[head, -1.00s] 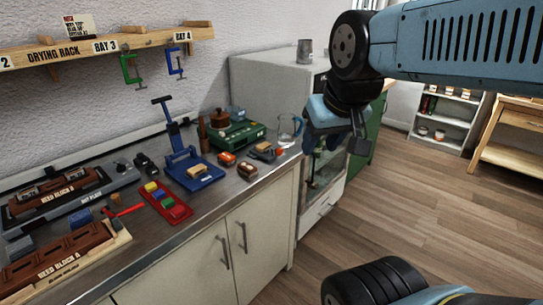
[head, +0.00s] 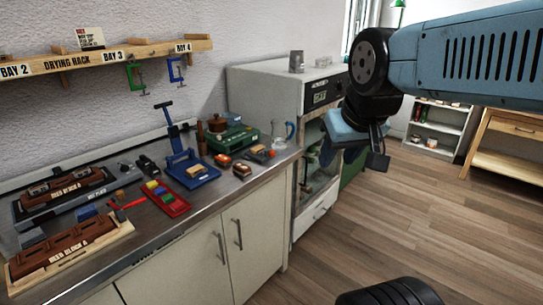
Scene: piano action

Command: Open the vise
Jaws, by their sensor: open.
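I cannot pick out a vise for certain. A blue tool with an upright lever and a T-shaped handle (head: 189,165) stands on the steel counter. A small black device (head: 147,164) sits to its left, too small to make out. My gripper (head: 354,157) hangs at the right, in front of the grey oven-like cabinet, well apart from the counter tools. It is open, and nothing shows between its fingers.
On the counter (head: 145,227) are reed block A (head: 70,247), reed block B, a red tray (head: 168,199), a green case and a glass jug (head: 283,134). The cabinet (head: 262,95) stands at the counter's right end.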

